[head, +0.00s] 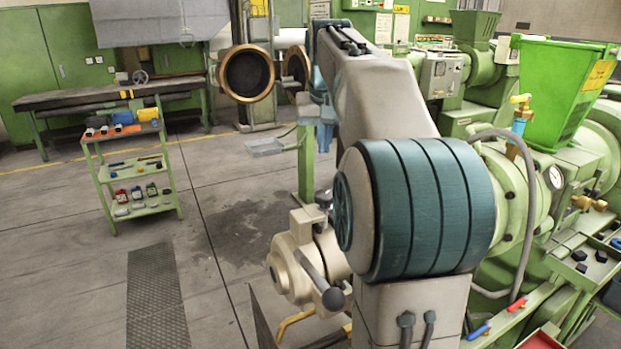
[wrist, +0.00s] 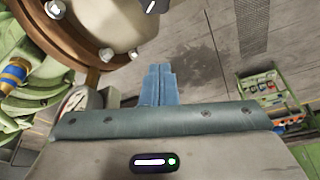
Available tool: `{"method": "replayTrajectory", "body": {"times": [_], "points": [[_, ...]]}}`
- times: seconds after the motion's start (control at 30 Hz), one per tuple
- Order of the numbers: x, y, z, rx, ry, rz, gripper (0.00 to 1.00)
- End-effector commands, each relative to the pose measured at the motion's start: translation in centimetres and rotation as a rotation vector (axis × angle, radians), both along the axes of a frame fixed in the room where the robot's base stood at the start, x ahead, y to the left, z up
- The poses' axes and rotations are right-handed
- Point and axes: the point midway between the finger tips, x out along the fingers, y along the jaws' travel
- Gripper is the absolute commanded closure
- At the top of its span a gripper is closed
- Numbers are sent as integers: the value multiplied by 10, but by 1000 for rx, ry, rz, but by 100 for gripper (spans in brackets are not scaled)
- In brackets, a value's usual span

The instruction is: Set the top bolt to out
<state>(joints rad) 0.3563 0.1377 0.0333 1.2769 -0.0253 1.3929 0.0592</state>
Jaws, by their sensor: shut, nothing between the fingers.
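In the wrist view, my gripper (wrist: 159,70) shows as two blue fingers pressed together, shut and empty. A brown ring flange (wrist: 85,35) curves across the upper left of that view. It carries several pale bolt heads, one at the far left (wrist: 55,10) and one nearer my fingers (wrist: 107,55). My fingers are to the right of these bolts, apart from them in the picture. I cannot tell which is the top bolt or how far out it sits. In the head view my arm covers much of the middle, and I cannot make out the fingertips clearly.
A cream machine head with a lever handle (head: 331,299) stands below my arm in the head view. A green hopper (head: 562,90) and gauge (head: 556,177) are on the right.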

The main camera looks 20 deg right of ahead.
Motion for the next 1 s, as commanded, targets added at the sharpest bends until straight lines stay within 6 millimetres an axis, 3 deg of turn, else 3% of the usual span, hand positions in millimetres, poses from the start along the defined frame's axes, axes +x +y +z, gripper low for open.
{"method": "replayTrajectory", "body": {"times": [0.13,0.27,0.63,0.8,1.0], "points": [[6,-3,-4,1,1,-3,100],[12,-3,-22,1,2,1,100],[35,-13,-96,3,3,-1,100],[12,-5,-91,0,-2,-1,100],[0,0,-92,-1,-3,-2,100]]}}
